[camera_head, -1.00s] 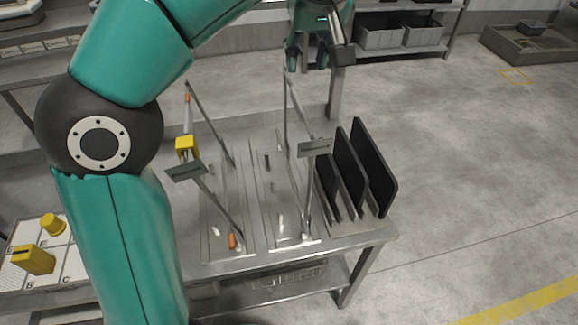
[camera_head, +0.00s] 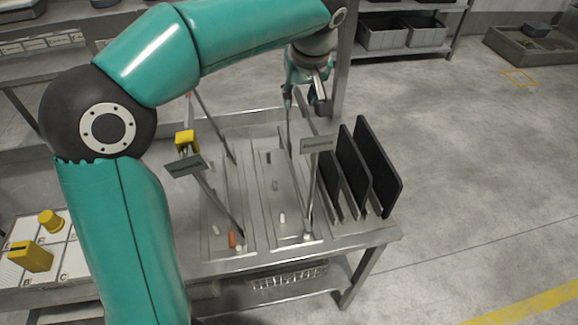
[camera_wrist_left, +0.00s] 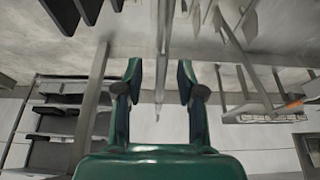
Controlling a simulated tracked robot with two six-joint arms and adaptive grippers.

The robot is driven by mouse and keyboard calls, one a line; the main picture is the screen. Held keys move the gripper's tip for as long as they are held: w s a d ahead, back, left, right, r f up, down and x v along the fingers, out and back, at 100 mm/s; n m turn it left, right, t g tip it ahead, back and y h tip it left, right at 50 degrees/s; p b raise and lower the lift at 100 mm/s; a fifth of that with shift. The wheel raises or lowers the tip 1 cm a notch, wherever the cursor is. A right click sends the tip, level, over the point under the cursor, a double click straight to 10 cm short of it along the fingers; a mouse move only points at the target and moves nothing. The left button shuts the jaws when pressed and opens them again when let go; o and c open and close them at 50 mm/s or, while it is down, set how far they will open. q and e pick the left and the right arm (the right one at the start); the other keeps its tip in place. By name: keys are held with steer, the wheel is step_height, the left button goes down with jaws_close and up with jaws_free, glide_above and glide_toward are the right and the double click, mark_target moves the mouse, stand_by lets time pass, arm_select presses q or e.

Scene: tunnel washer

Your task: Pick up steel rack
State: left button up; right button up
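Two steel racks with slanted bars and small grey tags stand on the steel table. The right steel rack (camera_head: 268,190) has small pieces on its base. The left steel rack (camera_head: 214,240) has an orange piece and a white piece near its front. My left gripper (camera_head: 304,101) is at the far top end of the right rack. In the left wrist view the left gripper (camera_wrist_left: 160,82) is open, with a thin steel bar (camera_wrist_left: 162,45) in the gap between its fingers. I cannot tell whether they touch. My right gripper is not in view.
Several black upright panels (camera_head: 376,165) stand close to the right of the right rack. A yellow block (camera_head: 186,141) is at the left rack. Yellow pieces (camera_head: 31,256) sit on a lettered board at lower left.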

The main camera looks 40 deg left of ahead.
arm_select(q)
steer(key=shift+a+f, duration=0.1)
steer(key=shift+f, duration=0.1)
jaws_close()
steer(key=shift+r, duration=0.15)
stand_by(0.3)
